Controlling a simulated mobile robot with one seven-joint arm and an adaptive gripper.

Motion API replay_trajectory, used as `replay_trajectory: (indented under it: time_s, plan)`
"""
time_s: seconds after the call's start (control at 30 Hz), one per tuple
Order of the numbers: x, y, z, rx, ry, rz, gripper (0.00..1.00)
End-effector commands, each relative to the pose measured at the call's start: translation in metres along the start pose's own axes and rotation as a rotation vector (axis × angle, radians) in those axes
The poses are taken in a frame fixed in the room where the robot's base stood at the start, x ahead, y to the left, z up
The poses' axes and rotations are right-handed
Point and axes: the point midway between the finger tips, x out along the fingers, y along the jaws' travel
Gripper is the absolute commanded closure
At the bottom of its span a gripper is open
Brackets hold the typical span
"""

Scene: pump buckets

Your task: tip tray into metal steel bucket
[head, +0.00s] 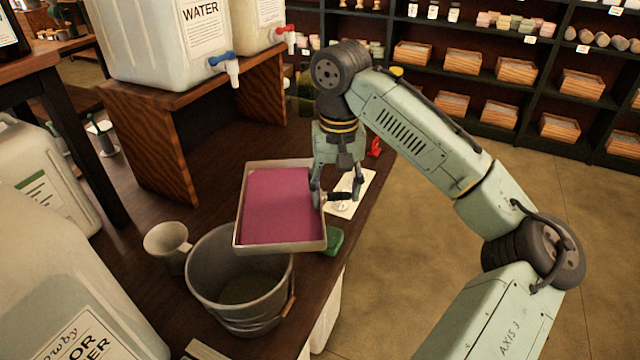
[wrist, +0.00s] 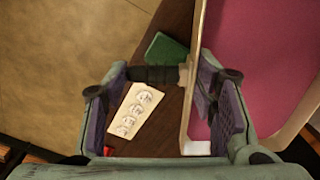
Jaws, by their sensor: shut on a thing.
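A shallow pale-rimmed tray (head: 325,236) with a flat magenta layer (head: 283,205) in it is held above the wooden table. My gripper (head: 336,197) is shut on the tray's right side. In the wrist view, the fingers of my gripper (wrist: 165,105) meet the side of the tray (wrist: 196,60), where a dark handle bar shows. The tray looks close to level, its near edge over the far rim of the grey metal bucket (head: 240,312). The bucket stands upright on the table. Its visible inside shows no magenta; part is hidden behind the tray.
A grey jug (head: 167,245) stands left of the bucket. A green block (head: 334,242) and a white card (head: 352,190) lie right of the tray. Large white containers (head: 60,280) crowd the left. A wooden stand (head: 160,150) carries water jugs behind. Open floor lies right.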

Motion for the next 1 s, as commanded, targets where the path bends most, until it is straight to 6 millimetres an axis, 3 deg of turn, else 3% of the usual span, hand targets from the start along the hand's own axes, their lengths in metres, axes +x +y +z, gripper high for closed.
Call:
replay_trajectory:
  time_s: [0.27, 0.8, 1.0]
  plan:
    - [-0.008, 0.0, 0.001, -0.001, 0.027, 0.023, 0.81]
    - [-0.043, -0.006, 0.006, -0.001, 0.169, 0.148, 0.81]
    - [-0.044, -0.006, 0.006, 0.0, 0.168, 0.147, 0.81]
